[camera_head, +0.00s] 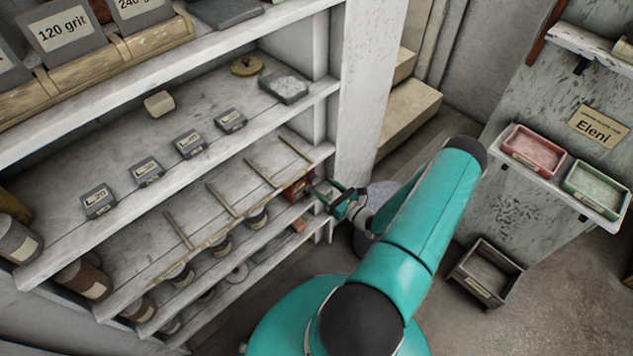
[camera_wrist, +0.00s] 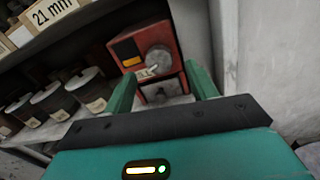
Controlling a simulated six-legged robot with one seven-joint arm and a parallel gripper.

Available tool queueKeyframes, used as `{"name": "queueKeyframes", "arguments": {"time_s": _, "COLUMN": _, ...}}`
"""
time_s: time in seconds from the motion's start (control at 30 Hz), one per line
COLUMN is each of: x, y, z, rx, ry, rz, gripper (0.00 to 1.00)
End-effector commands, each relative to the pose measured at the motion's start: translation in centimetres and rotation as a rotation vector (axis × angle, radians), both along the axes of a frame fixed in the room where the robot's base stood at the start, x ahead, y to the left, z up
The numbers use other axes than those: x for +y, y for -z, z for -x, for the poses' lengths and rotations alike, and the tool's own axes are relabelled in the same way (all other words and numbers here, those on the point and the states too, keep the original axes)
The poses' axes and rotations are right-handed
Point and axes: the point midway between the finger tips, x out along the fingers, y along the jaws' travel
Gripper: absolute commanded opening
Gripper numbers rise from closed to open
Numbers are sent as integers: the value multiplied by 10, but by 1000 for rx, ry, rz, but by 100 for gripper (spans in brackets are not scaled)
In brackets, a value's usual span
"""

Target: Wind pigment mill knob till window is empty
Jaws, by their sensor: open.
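The pigment mill is a red box (camera_wrist: 138,40) on a lower shelf in the wrist view. Its round grey knob (camera_wrist: 159,58) is on the front face, with a light mark near its lower left. An orange window (camera_wrist: 126,50) in a dark frame sits left of the knob. In the head view the red mill (camera_head: 297,188) shows at the shelf's right end, partly behind my gripper. My gripper (camera_head: 338,196) is open; in the wrist view its green fingers (camera_wrist: 163,88) stand apart, either side of the mill's lower front. The fingers do not appear to touch the knob.
Dark jars with labels (camera_wrist: 52,100) stand left of the mill. A white upright panel (camera_head: 352,85) closes the shelf on the right. Small labelled blocks (camera_head: 190,143) sit on the shelf above. An empty crate (camera_head: 484,272) lies on the floor at right.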

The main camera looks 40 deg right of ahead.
Motion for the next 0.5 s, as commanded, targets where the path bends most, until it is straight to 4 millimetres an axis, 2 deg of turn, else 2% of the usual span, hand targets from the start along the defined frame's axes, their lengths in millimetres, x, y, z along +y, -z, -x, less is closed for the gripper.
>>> {"name": "queueKeyframes", "arguments": {"time_s": 0.03, "x": 2, "y": 0, "z": -11, "rx": -3, "ry": -4, "rz": 1, "gripper": 57}}
{"name": "queueKeyframes", "arguments": {"time_s": 0.2, "x": 4, "y": 0, "z": -37, "rx": -1, "ry": -3, "rz": 1, "gripper": 57}}
{"name": "queueKeyframes", "arguments": {"time_s": 0.33, "x": 5, "y": 0, "z": -47, "rx": 1, "ry": -1, "rz": 0, "gripper": 57}}
{"name": "queueKeyframes", "arguments": {"time_s": 0.5, "x": 5, "y": 0, "z": -49, "rx": 1, "ry": -1, "rz": 0, "gripper": 57}}
